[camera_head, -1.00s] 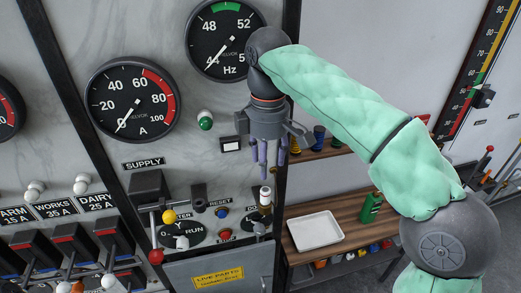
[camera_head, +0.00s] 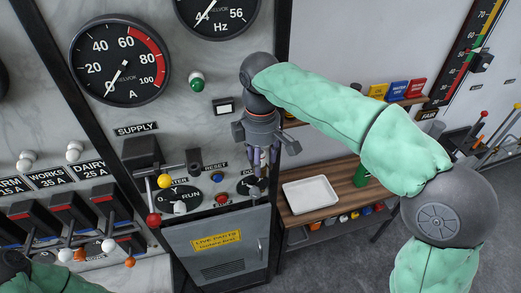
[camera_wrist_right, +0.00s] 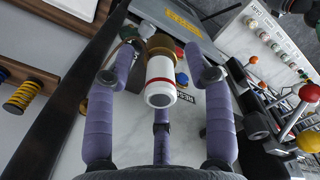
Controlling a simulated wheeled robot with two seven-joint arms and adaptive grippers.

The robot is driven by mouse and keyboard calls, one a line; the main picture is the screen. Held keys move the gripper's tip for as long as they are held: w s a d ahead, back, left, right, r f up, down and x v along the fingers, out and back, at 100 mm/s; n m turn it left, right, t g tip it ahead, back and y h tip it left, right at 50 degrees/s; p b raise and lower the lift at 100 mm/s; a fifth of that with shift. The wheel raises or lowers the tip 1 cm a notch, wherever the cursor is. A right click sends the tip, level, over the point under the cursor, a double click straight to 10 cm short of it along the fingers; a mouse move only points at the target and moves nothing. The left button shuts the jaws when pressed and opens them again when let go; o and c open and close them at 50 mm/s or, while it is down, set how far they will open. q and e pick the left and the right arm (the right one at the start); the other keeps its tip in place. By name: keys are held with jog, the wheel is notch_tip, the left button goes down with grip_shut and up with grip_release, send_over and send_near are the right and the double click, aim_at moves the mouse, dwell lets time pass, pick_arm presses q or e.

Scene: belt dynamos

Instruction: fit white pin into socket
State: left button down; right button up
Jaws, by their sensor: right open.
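The white pin (camera_wrist_right: 162,82) has a red band and a dark round end facing the right wrist camera. A brass-coloured collar (camera_wrist_right: 161,42) is at its far end; I cannot tell whether that is the socket or part of the pin. My right gripper (camera_head: 261,165) is open, its purple fingers hanging at the lower right of the panel. In the right wrist view its fingers (camera_wrist_right: 160,70) stand apart around the pin, with gaps showing at the sides. In the head view the gripper largely hides the pin. My left gripper's fingers are out of sight.
Left of the right gripper are the yellow-knobbed lever (camera_head: 165,181), the red-knobbed lever (camera_head: 153,220) and the blue button (camera_head: 217,178). A white tray (camera_head: 310,194) and green bottle (camera_head: 361,178) stand on the wooden shelf (camera_head: 346,177). My left arm shows at lower left.

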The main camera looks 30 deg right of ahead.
grip_shut()
dwell(0.4)
jog(key=shift+r+p, duration=1.95)
jog(key=shift+r, duration=0.25)
